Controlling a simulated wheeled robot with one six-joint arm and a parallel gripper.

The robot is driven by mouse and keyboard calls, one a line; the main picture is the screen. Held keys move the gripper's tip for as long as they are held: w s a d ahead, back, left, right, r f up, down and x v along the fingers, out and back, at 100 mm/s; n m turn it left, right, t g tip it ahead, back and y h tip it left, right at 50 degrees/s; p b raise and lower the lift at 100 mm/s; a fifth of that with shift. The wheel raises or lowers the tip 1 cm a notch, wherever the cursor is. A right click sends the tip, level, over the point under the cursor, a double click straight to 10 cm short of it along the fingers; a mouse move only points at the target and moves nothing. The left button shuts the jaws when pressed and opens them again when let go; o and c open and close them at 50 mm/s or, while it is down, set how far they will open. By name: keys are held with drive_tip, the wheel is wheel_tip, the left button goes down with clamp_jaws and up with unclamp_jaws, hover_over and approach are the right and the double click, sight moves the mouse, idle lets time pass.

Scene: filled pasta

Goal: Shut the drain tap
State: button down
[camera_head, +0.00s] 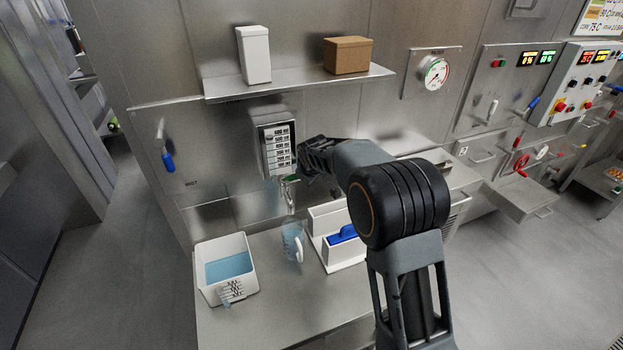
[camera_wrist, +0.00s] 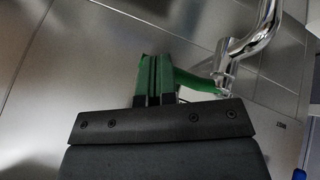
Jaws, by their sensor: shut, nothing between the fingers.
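The drain tap (camera_head: 290,190) is a chrome spout on the steel wall below a level gauge, above the bench. In the wrist view its bent chrome pipe (camera_wrist: 252,45) is at the upper right. Its green lever (camera_wrist: 197,82) reaches left from the pipe to beside my fingers. My gripper (camera_head: 303,165) is shut and empty, just right of the tap in the head view. Its shut fingers also show in the wrist view (camera_wrist: 152,70), close to the left end of the lever. I cannot tell whether they touch it.
A clear jug (camera_head: 291,240) stands on the bench under the tap. A white tub (camera_head: 246,244) of blue liquid is to the left, and a white holder (camera_head: 333,226) with a blue item to the right. A shelf (camera_head: 300,82) with two boxes hangs above.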

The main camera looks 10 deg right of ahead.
drive_tip(key=shift+w, duration=0.35)
idle(0.5)
drive_tip(key=s+d+r+b, duration=0.2)
drive_tip(key=s+d+r, duration=0.3)
drive_tip(key=s+r, duration=0.2)
wheel_tip(320, 180, up, 2)
drive_tip(key=shift+d+r+b, duration=0.15)
drive_tip(key=shift+d+b, duration=0.15)
drive_tip(key=shift+b, duration=0.05)
idle(0.4)
drive_tip(key=s+d+f+m+g, duration=0.1)
drive_tip(key=s+f+m, duration=0.1)
drive_tip(key=s, duration=0.7)
drive_tip(key=s+d+f+m, duration=0.1)
drive_tip(key=s+f+m, duration=0.1)
drive_tip(key=s, duration=0.8)
drive_tip(key=s+d+f+m+g, duration=0.1)
drive_tip(key=s+m, duration=0.3)
drive_tip(key=s, duration=0.5)
drive_tip(key=shift+s+f+m+g, duration=0.2)
drive_tip(key=shift+f+m+g, duration=0.1)
drive_tip(key=shift+f, duration=0.35)
